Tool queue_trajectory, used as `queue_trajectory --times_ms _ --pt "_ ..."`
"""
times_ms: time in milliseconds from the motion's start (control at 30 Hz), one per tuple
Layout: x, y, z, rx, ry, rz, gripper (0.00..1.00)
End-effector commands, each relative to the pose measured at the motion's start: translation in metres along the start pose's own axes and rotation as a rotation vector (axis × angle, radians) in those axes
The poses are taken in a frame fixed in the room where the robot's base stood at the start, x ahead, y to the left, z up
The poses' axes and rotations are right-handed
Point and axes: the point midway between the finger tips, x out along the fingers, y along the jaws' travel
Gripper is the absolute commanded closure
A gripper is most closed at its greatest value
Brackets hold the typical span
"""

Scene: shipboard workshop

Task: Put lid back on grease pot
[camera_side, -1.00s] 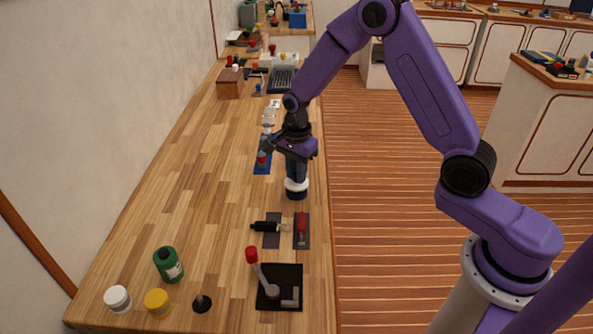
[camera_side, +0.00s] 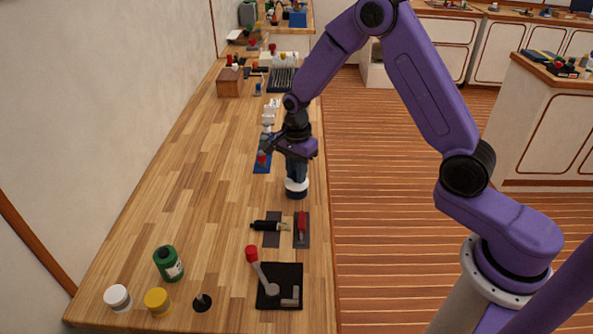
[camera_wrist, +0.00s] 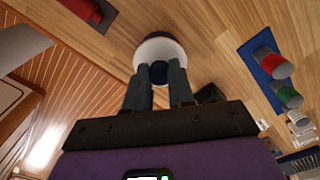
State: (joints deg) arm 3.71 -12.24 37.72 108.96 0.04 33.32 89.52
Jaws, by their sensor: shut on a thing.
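My gripper (camera_side: 297,176) points down over the bench in the side view, and its fingers also show in the wrist view (camera_wrist: 158,78). It is shut on the white lid (camera_side: 296,183) by a dark knob (camera_wrist: 159,70); the lid's white face (camera_wrist: 152,50) shows between and beyond the fingers. The dark grease pot (camera_side: 297,195) is directly below the lid, and a dark part of it shows past the lid in the wrist view (camera_wrist: 158,39). The lid looks level and over the pot. I cannot tell whether it is fully seated.
A blue mat (camera_side: 262,168) with small items is behind. A black plate with a red-knobbed lever (camera_side: 252,253) and a green jar (camera_side: 168,264) stand in front. The bench's left-middle is clear.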

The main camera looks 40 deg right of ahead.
Motion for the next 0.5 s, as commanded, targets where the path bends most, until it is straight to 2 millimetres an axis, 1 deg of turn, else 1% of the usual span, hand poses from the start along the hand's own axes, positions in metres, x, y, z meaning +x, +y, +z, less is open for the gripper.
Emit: queue_trajectory --times_ms 233,267,300,333,500 --pt "0.0 0.0 0.0002 0.0 0.0 0.0 1.0" --pt "0.0 0.0 0.0002 0.0 0.0 0.0 0.67" --pt "0.0 0.0 0.0002 0.0 0.0 0.0 0.54" --pt "0.0 0.0 0.0002 0.0 0.0 0.0 0.47" --pt "0.0 0.0 0.0002 0.0 0.0 0.0 0.47"
